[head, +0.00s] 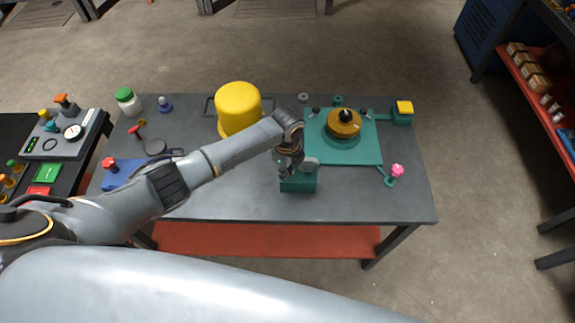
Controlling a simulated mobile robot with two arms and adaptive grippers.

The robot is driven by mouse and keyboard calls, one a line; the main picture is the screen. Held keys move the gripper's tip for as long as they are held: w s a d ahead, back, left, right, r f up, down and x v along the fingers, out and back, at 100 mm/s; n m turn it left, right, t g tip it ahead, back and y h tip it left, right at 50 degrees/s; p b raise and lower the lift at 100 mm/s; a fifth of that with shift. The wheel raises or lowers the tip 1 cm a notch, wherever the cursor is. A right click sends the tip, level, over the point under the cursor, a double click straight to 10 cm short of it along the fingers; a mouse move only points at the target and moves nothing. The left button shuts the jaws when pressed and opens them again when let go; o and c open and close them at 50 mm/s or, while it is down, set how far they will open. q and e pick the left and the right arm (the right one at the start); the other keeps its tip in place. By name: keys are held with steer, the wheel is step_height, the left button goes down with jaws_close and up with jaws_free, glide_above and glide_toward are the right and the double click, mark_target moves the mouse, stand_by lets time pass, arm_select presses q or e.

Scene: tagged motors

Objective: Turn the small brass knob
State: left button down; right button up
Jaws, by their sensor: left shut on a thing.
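My left gripper (287,172) reaches in from the left and points down at a small teal block (299,186) near the front middle of the table. Its fingers are shut at the top of this block, on what seems to be the small brass knob; the fingers hide the knob, so its angle cannot be told. A pale grey disc (311,163) stands just right of the fingers. Behind, a larger brass-coloured dial (343,124) with a black top sits on a teal plate (365,152), apart from the gripper. My right gripper is not in view.
A yellow cylinder (238,107) stands behind my forearm. A yellow-topped block (404,110) and a pink knob (397,170) lie at the right. A green-capped jar (127,101) and a blue block (121,174) are at the left. The table's front right is clear.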

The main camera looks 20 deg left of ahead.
arm_select(q)
steer(key=n, duration=0.1)
steer(key=n+p, duration=0.1)
steer(key=n, duration=0.1)
steer(key=shift+s+d+f, duration=0.15)
steer(key=shift+s+d, duration=0.05)
steer(key=shift+s, duration=0.05)
steer(key=shift+f+n, duration=0.15)
steer(key=shift+n, duration=0.45)
steer(key=c, duration=1.1)
jaws_free()
steer(key=shift+c, duration=0.2)
steer(key=shift+w, duration=0.2)
